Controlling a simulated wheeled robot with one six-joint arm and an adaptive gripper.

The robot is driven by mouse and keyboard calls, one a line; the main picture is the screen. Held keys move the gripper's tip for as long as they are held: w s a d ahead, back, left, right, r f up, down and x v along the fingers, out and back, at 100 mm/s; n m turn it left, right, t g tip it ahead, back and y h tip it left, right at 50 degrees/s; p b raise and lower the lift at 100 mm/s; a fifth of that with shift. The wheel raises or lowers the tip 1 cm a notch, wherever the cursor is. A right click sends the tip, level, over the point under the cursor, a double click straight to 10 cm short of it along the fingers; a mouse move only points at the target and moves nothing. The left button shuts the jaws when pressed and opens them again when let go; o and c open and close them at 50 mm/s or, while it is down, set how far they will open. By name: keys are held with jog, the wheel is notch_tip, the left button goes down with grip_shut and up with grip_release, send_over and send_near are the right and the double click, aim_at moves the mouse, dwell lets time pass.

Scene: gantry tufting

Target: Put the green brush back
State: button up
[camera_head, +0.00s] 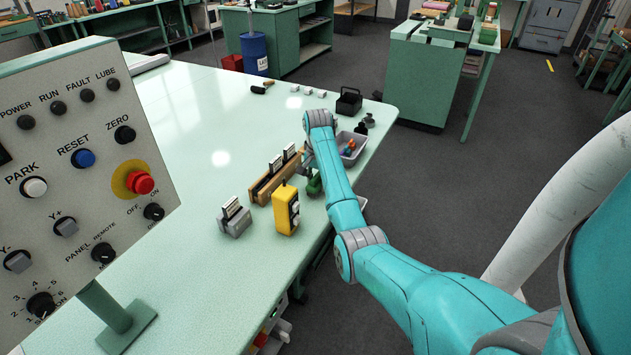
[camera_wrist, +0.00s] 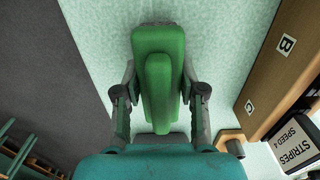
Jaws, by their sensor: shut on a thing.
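The green brush (camera_wrist: 172,45) fills the middle of the wrist view, with its long green body between my fingers. My gripper (camera_wrist: 160,92) is shut on it, one finger on each side. The pale green table top lies below; whether the brush touches it I cannot tell. In the head view the green brush (camera_head: 314,185) shows beside the wooden rack, partly hidden by my arm.
The wooden rack (camera_wrist: 266,75), marked B and C, stands close on the right, with a STRIPES card (camera_wrist: 296,142). The yellow box (camera_head: 285,208) and grey card holder (camera_head: 234,222) stand near. A grey bin (camera_head: 358,153) sits by the table edge.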

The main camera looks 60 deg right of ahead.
jog(key=shift+f, duration=0.2)
jog(key=o, duration=1.1)
